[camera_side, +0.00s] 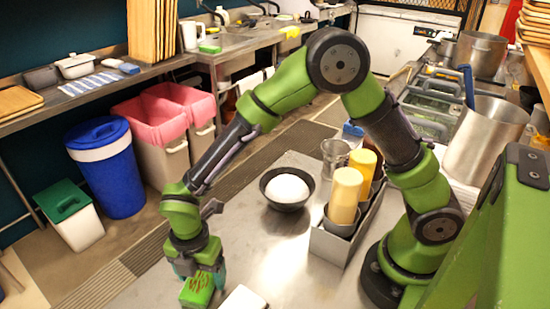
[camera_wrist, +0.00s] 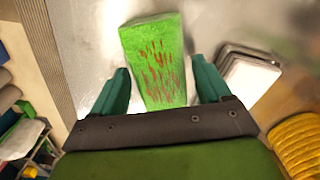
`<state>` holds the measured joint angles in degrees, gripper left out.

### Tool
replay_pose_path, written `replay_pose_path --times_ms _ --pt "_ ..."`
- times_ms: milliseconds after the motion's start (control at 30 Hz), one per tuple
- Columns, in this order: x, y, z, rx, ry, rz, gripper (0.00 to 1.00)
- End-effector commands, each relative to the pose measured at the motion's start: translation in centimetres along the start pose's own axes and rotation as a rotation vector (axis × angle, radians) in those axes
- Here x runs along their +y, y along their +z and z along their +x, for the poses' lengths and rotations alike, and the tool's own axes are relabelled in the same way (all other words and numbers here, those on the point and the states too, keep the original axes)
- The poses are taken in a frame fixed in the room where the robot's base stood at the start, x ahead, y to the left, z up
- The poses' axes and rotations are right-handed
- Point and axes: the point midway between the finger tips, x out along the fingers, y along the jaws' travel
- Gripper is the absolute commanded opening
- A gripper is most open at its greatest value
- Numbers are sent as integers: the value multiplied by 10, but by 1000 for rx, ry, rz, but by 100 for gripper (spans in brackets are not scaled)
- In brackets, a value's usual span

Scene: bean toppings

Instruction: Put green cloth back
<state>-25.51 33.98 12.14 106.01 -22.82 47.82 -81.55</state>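The green cloth, with red streaks on it, lies on the metal counter in the wrist view (camera_wrist: 152,32), running from top centre down between the fingers. It also shows at the bottom of the side view (camera_side: 196,292). My gripper (camera_wrist: 160,64) is open, with one teal finger on each side of the cloth. A narrow gap shows between each finger and the cloth, so it does not look gripped. In the side view my gripper (camera_side: 199,274) points down just over the cloth, low at the counter's near end. The cloth's lower end is hidden behind the gripper body.
A white item in a metal tray (camera_wrist: 228,50) lies just right of the right finger. A dark bowl (camera_side: 288,202) of white food and a metal holder (camera_side: 325,245) with yellow-topped bottles (camera_side: 345,194) stand farther back. Counter between is clear. Bins stand on the floor at left.

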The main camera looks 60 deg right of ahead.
Motion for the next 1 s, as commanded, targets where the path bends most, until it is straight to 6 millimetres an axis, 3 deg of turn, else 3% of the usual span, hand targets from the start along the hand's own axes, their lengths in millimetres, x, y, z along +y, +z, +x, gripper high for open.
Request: replay_pose_path --times_ms 333,467,800,1000 --pt "0 0 -2 0 1 0 86" --pt "1 0 -13 1 4 2 86" --pt "1 0 -83 1 6 3 86" --pt "1 0 -114 1 4 0 86"
